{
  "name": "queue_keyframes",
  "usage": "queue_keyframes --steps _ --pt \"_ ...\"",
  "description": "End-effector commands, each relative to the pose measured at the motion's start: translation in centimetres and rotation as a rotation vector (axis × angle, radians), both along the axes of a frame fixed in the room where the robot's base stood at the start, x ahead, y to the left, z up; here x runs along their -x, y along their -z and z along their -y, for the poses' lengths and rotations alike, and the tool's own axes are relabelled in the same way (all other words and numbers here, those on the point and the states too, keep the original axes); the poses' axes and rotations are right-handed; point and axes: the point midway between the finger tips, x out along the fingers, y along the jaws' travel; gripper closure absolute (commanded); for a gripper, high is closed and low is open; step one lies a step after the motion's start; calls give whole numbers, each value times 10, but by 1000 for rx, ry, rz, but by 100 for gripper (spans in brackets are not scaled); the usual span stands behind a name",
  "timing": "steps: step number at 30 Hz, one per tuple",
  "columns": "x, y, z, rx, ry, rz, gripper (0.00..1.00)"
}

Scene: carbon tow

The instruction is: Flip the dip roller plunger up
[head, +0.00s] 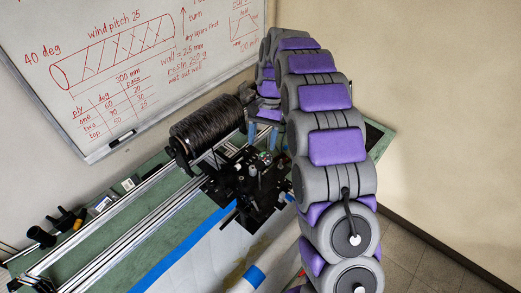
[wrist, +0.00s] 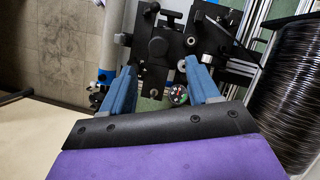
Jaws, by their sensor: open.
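A black carriage of plates, rollers and small knobs (head: 243,188) sits on the rails in the middle of the head view. In the wrist view the carriage (wrist: 160,25) fills the top middle, with a round black knob (wrist: 157,47) and a grey roller end on it. I cannot tell surely which part is the dip roller plunger, or whether it is up or down. My gripper (head: 263,134) has two blue fingers, open and empty, over the back side of the carriage. In the wrist view the gripper (wrist: 160,70) straddles the knob's area, with nothing between its fingers.
A black wound spool (head: 207,127) lies left of my gripper; the spool (wrist: 288,92) is also close at right in the wrist view. Metal rails (head: 130,228) cross the green bench. A small round gauge (wrist: 178,95) sits between the fingers' bases. A whiteboard (head: 150,45) hangs behind.

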Motion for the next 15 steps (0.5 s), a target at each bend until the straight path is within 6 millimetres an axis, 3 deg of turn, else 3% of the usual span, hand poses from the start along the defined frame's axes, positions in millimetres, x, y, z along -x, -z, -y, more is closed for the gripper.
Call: queue_keyframes --steps 15 --pt "-24 -64 8 1 1 -1 39"
